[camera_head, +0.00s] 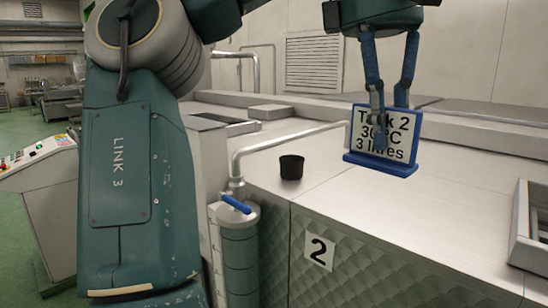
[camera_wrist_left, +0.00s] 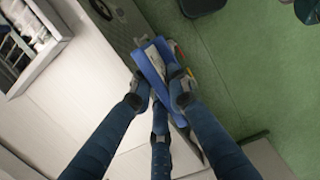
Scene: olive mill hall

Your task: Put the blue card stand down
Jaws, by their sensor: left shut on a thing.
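The blue card stand (camera_head: 381,164) shows in the head view with its white card facing me, reading "Tank 2", "30°C" and "3 litres". It is roughly upright, over the pale metal top (camera_head: 440,215); I cannot tell how large the gap under its base is. My left gripper (camera_head: 389,112) comes down from above, shut on the stand, with one finger in front of the card. In the left wrist view the blue stand (camera_wrist_left: 150,68) sits between the fingers (camera_wrist_left: 163,92), seen from above, its card mostly hidden. My right gripper is not in view.
A small black cup (camera_head: 291,168) stands on the metal top, left of the stand. A bent pipe (camera_head: 290,142) and a blue-handled valve (camera_head: 236,204) are further left. A metal-framed opening (camera_head: 520,228) lies at the right edge. The top between cup and frame is clear.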

